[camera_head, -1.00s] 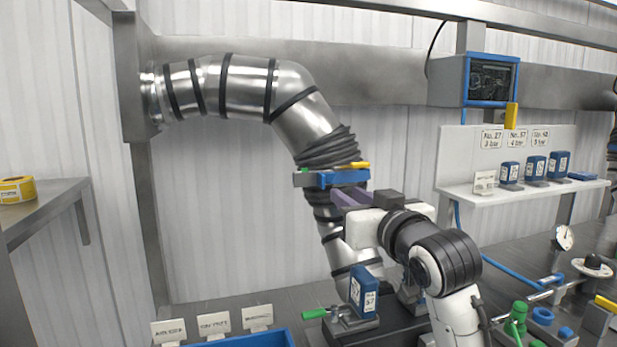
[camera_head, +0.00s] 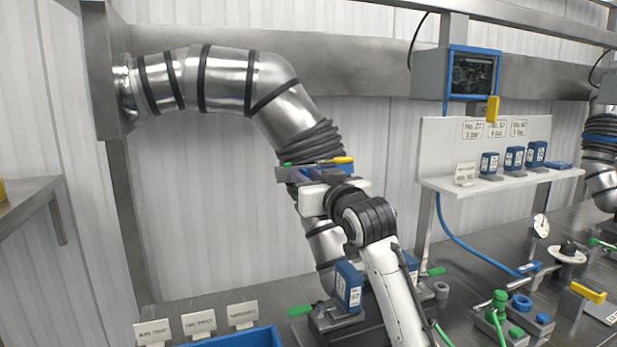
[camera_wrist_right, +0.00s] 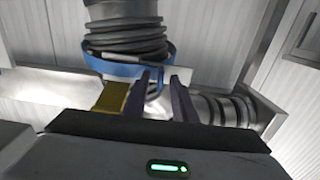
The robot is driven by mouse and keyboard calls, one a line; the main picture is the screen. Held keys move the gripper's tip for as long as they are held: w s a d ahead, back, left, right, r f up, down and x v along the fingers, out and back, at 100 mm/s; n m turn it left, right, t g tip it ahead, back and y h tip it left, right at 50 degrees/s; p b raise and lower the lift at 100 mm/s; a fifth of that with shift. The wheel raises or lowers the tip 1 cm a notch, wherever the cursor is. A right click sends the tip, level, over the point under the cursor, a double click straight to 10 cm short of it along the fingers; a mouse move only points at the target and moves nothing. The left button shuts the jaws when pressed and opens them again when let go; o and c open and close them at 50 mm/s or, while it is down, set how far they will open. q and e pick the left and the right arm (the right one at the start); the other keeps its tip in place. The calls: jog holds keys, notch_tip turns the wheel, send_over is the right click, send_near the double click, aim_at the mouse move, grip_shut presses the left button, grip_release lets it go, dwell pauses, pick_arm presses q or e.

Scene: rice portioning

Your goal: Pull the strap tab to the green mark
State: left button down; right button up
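A blue strap (camera_head: 340,169) goes around the dark ribbed sleeve of the steel duct; it also shows in the right wrist view (camera_wrist_right: 113,68). A yellow tab (camera_head: 338,160) sits at its front, and a small green mark (camera_head: 287,164) lies to the tab's left. In the right wrist view the yellow tab (camera_wrist_right: 112,97) is just left of my left-hand finger, outside the finger gap. My right gripper (camera_wrist_right: 161,92) is open, fingers apart, with part of the blue strap behind the gap. I cannot tell whether it touches the strap. The green mark is not visible there. My left gripper is out of view.
The large steel duct (camera_head: 228,78) bends down beside my right arm. Below are a blue bottle (camera_head: 348,287) on a stand, a blue tray (camera_head: 262,338) and white label cards (camera_head: 198,323). A shelf (camera_head: 505,183) with blue bottles and valves stand right.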

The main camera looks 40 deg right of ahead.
grip_shut()
jog(key=shift+f, duration=0.1)
dwell(1.3)
